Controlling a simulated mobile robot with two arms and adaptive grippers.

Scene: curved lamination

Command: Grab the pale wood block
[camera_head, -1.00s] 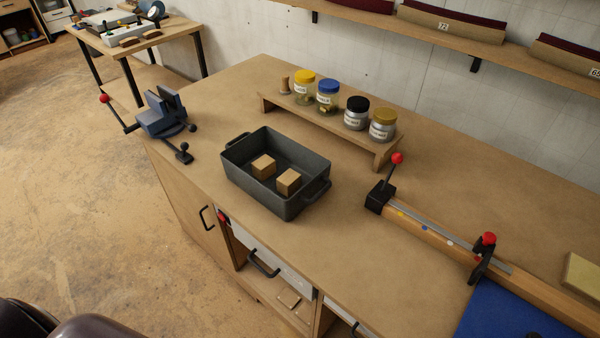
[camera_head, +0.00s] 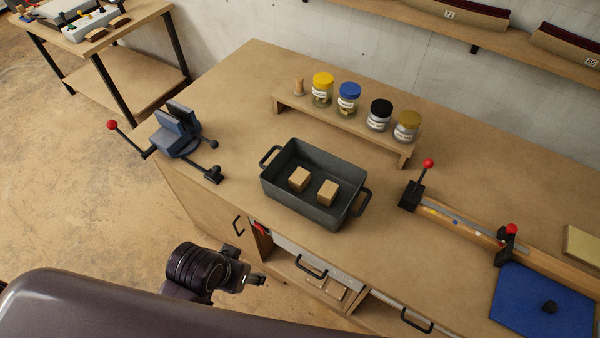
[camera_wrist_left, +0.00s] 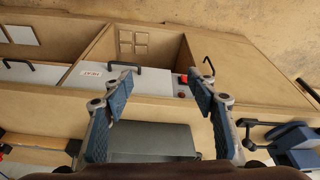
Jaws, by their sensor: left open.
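Two small wooden blocks lie apart in a dark grey tray (camera_head: 283,203) on the bench: a left block (camera_head: 299,179) and a right block (camera_head: 328,192). They look alike in colour, and I cannot tell which is the pale wood one. My left gripper (camera_head: 258,281) is low in front of the bench, apart from the tray and the blocks. In the left wrist view its two fingers (camera_wrist_left: 160,82) are spread with nothing between them. A grey surface, probably the tray (camera_wrist_left: 152,139), shows there; no block is visible. My right gripper is not in view.
A low wooden riser (camera_head: 340,127) with several lidded jars stands behind the tray. A blue vise (camera_head: 178,137) is at the left and a clamped rail (camera_head: 455,220) at the right. Drawer handles (camera_head: 310,268) stick out from the bench front. Bare bench top surrounds the tray.

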